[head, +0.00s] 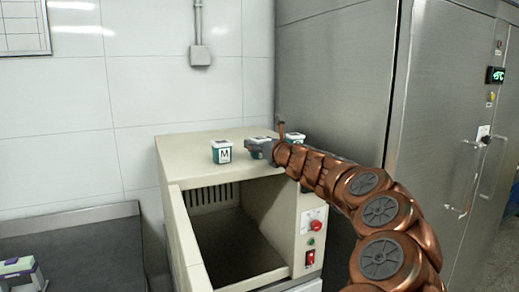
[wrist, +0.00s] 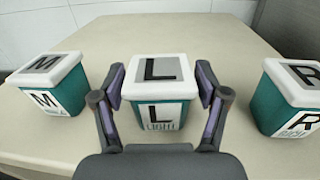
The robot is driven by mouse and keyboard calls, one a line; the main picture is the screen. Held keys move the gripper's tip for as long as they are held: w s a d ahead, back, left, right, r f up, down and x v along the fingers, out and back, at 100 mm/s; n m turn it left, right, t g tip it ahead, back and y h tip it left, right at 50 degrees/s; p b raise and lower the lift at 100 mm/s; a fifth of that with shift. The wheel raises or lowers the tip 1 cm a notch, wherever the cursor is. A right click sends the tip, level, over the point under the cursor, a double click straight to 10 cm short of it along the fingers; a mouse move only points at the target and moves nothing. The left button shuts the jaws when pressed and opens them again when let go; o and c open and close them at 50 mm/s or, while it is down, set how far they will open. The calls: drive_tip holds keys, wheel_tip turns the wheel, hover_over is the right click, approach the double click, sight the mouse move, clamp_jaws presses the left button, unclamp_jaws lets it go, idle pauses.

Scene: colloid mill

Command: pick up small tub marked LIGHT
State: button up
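The small tub marked LIGHT (wrist: 160,90) is green with a white lid and a large L on its lid and front. It stands upright on the beige machine top, centred in the wrist view. My gripper (wrist: 160,84) is open, with one finger on each side of this tub. Narrow gaps show between the finger pads and the tub's sides. In the head view the tub (head: 257,139) is partly hidden behind my gripper (head: 260,150).
A similar tub marked M (wrist: 50,82) stands to the left, and one marked R (wrist: 292,95) to the right, close to my fingers. The beige machine (head: 175,150) has an open front. A steel cabinet (head: 335,75) stands behind on the right.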

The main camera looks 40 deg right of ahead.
drive_tip(key=c, duration=1)
drive_tip(key=shift+o, duration=0.2)
